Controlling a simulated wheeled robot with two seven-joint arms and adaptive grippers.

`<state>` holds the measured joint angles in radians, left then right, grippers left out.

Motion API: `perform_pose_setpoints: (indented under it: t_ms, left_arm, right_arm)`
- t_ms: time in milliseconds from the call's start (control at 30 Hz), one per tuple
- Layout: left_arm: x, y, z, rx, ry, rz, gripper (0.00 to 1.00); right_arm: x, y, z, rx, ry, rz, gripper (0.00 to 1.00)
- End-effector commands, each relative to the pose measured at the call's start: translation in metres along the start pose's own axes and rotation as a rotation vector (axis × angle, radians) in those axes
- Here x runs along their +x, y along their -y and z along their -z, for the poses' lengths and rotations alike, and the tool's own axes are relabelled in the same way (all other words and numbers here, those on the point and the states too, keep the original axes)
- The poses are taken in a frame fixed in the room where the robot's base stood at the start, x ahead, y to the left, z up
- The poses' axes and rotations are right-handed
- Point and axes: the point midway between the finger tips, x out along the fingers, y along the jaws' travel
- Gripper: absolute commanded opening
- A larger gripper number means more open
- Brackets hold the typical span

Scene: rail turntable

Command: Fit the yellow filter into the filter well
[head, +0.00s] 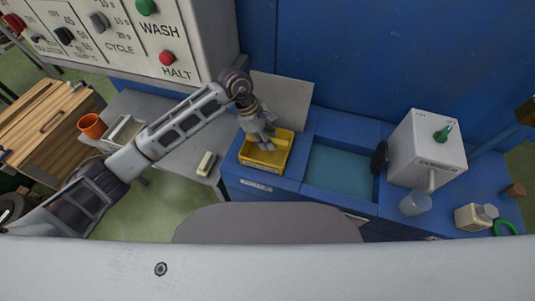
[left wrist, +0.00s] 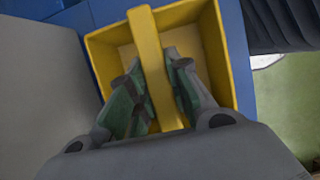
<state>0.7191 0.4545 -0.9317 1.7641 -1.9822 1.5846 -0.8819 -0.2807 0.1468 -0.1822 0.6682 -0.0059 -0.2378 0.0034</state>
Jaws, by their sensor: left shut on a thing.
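The yellow filter (head: 263,169) is an open box with a bar across it, at the left end of the blue bench. My left gripper (head: 266,144) reaches down into it from above. In the left wrist view the gripper (left wrist: 157,68) is shut on the yellow bar of the filter (left wrist: 228,55), one green-padded finger on each side. The filter well is hidden or cannot be made out under the filter. I cannot tell whether the filter is seated or held slightly above the bench. My right gripper is not in view.
A teal basin (head: 338,170) lies right of the filter, with a white dispenser box (head: 424,150) beyond it. A grey panel (head: 281,99) stands behind the filter. A grey table (head: 180,157) at left holds an orange cup (head: 92,126) and a small pale block (head: 207,163).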

Motion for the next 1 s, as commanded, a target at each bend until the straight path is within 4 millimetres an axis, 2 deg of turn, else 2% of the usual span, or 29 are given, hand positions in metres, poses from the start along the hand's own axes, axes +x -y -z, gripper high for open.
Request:
perform_pose_setpoints:
  t_ms: [133,300,767,1000]
  left_arm:
    - [0.022,0.001,0.009,-0.002,0.002,0.002,0.0]
    - [0.039,0.0,0.016,0.0,0.002,0.0,0.0]
    - [0.045,0.0,0.018,0.001,0.002,-0.001,0.0]
    - [0.063,0.0,0.025,-0.001,0.002,0.001,0.0]
  right_arm:
    - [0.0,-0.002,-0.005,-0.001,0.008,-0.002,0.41]
    - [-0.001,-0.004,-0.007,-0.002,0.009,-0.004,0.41]
    - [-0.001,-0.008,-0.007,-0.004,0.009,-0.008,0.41]
    - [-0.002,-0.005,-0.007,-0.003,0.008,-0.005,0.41]
